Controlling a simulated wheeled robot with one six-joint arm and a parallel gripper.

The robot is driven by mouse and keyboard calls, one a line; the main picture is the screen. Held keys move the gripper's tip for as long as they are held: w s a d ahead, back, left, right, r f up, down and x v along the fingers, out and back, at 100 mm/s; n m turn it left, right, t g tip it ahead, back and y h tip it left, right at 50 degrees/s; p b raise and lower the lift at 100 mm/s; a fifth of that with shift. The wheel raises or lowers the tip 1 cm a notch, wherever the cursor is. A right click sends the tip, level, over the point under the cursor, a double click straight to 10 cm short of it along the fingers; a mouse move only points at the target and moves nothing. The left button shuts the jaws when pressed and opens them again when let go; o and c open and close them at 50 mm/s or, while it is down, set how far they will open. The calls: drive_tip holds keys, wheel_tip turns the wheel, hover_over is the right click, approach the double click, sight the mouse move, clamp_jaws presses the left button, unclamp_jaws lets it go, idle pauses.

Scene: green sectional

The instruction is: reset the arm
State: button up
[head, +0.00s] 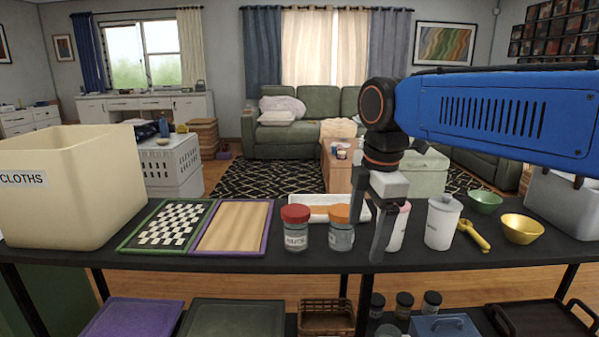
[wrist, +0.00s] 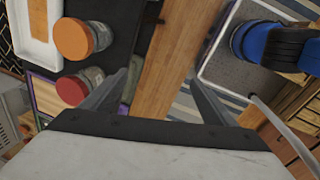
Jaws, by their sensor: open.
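My gripper (head: 374,238) hangs from the blue arm, pointing down near the front edge of the black shelf top (head: 270,262). In the wrist view my gripper (wrist: 165,92) shows two fingers spread apart with nothing between them. A jar with an orange lid (head: 341,228) stands just left of the gripper in the head view, and a jar with a red lid (head: 296,227) stands left of that. Both jars also show at the left of the wrist view. Part of a pink-topped white bottle (head: 399,228) is hidden behind the gripper.
A white canister (head: 442,222), a yellow bowl (head: 522,229), a green bowl (head: 485,201) and a yellow tool (head: 474,235) stand right of the gripper. A white tray (head: 300,200) lies behind the jars. Left are a checkered board (head: 172,224), a wooden board (head: 232,226) and a cream cloths bin (head: 75,190).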

drive_tip(key=s+d+f+m+t, duration=0.3)
drive_tip(key=s+d+f+m, duration=1.2)
drive_tip(key=m, duration=0.5)
drive_tip(key=shift+d+f+h, duration=0.3)
drive_tip(key=shift+d+f, duration=0.05)
drive_tip(key=shift+f, duration=0.3)
